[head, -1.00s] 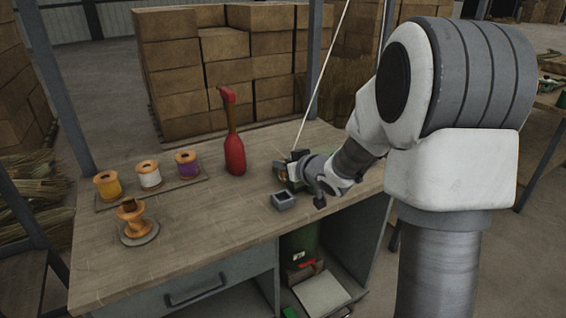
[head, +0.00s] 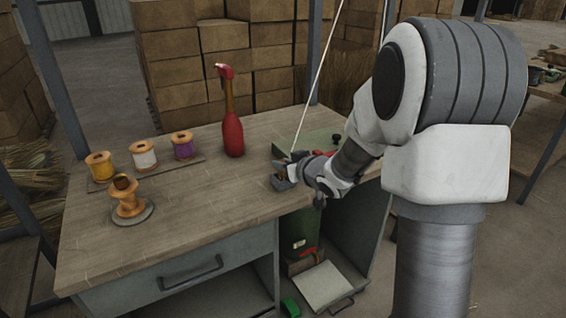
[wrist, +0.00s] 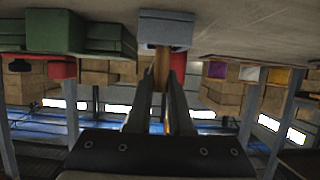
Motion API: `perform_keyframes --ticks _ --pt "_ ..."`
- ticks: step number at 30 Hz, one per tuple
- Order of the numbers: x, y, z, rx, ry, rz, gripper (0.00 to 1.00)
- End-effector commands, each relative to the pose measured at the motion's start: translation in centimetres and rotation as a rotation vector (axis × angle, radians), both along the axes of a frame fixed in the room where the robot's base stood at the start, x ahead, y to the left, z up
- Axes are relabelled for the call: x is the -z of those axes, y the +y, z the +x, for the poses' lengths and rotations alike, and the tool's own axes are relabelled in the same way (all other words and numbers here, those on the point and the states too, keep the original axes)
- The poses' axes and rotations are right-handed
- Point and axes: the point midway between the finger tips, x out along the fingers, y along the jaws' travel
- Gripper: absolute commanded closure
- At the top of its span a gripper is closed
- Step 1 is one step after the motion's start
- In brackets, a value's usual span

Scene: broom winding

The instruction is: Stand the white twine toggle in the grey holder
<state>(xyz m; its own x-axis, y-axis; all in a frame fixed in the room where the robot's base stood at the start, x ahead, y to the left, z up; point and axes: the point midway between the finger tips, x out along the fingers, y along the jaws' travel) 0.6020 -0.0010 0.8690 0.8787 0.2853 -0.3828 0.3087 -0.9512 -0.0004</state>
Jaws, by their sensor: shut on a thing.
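My gripper (head: 288,165) is at the small grey holder (head: 282,183) near the right end of the workbench. In the wrist view, my gripper (wrist: 161,88) is shut on a tan wooden piece, the toggle (wrist: 161,68). The toggle's far end meets the open side of the grey holder (wrist: 178,24). I cannot tell how deep it sits or whether it touches the holder's walls. A thin white twine (head: 315,92) runs from above down to my gripper. My gripper hides most of the toggle in the head view.
Yellow (head: 100,167), white (head: 143,155) and purple (head: 183,147) spools stand in a row at left. An empty-looking wooden spool (head: 128,198) stands before them. A green thing (head: 318,140) lies behind my gripper. The bench middle is clear.

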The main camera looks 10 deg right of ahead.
Motion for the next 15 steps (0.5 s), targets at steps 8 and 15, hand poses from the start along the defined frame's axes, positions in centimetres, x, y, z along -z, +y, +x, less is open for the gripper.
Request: perform_keyframes --ticks 8,15 --pt "0.08 0.0 0.0 0.0 0.0 0.0 1.0" --pt "0.07 0.0 0.0 0.0 0.0 0.0 0.74"
